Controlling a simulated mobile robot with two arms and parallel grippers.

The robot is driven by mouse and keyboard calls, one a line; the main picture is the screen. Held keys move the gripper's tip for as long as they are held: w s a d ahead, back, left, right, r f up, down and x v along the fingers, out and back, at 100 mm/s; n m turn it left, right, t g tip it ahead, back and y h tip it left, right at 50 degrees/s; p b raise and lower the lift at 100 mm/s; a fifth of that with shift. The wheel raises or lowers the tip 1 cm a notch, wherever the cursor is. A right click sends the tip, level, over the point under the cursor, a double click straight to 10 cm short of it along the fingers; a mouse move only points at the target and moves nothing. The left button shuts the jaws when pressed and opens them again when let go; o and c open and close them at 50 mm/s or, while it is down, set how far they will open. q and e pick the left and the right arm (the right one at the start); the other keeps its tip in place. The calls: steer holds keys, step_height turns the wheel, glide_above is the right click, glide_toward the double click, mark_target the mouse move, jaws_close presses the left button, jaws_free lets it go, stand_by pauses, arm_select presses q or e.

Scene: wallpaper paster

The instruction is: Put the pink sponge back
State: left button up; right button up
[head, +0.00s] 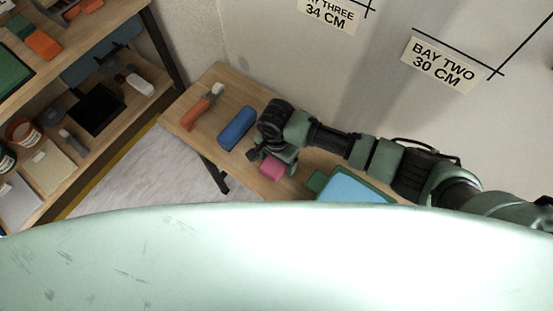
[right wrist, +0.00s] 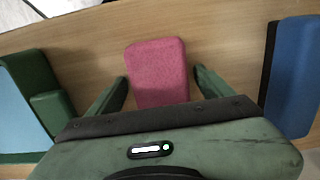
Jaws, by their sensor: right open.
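The pink sponge (head: 272,169) lies on the wooden table in the head view, just below my right gripper (head: 268,156). In the right wrist view the sponge (right wrist: 157,72) lies between the two spread fingers of my right gripper (right wrist: 160,85). A strip of table shows between the sponge and the finger on each side, so the gripper is open around it without visible contact. The sponge's near end is hidden behind the gripper body. My left gripper is not in view.
A blue block-like item (head: 237,128) and an orange-handled tool (head: 201,107) lie on the table (head: 217,83). A green tray with a light blue inside (head: 352,188) is to the right of the sponge. Shelves (head: 140,103) with several items stand at left.

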mark_target(273, 161)
steer(key=r, duration=0.4)
steer(key=a+r, duration=0.1)
steer(key=r, duration=0.1)
steer(key=shift+s+r, duration=0.1)
steer(key=shift+r, duration=0.7)
